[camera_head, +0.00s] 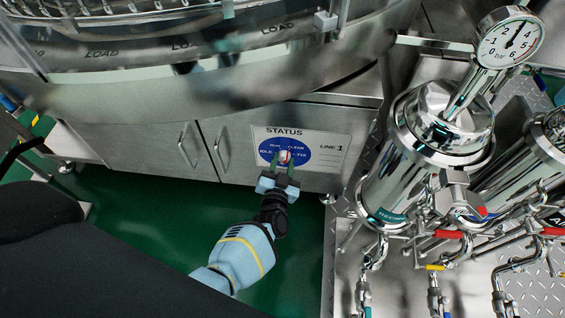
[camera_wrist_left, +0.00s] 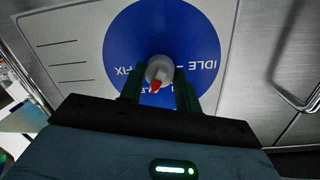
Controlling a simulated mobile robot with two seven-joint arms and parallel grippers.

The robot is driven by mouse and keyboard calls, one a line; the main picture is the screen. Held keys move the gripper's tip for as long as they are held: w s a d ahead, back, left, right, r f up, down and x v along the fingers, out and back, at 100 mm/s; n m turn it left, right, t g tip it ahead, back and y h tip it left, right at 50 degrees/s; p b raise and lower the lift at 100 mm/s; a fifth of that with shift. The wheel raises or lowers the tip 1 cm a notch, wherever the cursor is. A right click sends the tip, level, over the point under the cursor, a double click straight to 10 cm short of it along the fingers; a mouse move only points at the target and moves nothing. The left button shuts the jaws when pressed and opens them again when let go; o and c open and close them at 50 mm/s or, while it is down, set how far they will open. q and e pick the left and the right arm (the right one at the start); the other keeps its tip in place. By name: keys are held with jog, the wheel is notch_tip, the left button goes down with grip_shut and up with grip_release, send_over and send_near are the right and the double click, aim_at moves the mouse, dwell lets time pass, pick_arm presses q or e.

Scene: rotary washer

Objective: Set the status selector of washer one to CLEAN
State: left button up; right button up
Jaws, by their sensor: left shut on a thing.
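The status selector (camera_head: 284,155) is a small light-grey knob on a blue disc (camera_head: 268,157) of the white STATUS plate (camera_head: 325,143), marked LINE 1. The head view shows IDLE at left, RUN and CLEAN above, FIX at right. In the upside-down wrist view, the knob (camera_wrist_left: 160,69) has a red mark at its lower, slightly left side, the side of the hidden upper words; I cannot tell the exact setting. My left gripper (camera_head: 280,168) is shut on the knob, with dark fingers either side in the wrist view (camera_wrist_left: 160,88). My right gripper is not in view.
The plate sits on a steel cabinet front with door handles (camera_head: 187,145) to the left. The washer's round drum (camera_head: 200,75) overhangs above. Steel filter housings (camera_head: 415,150), valves and a gauge (camera_head: 511,43) stand at right. Green floor (camera_head: 135,205) lies open below.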

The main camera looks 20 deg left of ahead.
pick_arm(q)
jog(key=o, duration=0.8)
jog(key=shift+o, duration=0.9)
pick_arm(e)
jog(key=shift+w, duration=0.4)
pick_arm(q)
jog(key=p+v, duration=0.2)
jog(key=v, duration=0.5)
jog(key=shift+s+d+p, duration=0.2)
jog(key=shift+s+p, duration=0.15)
jog(key=shift+s, duration=0.05)
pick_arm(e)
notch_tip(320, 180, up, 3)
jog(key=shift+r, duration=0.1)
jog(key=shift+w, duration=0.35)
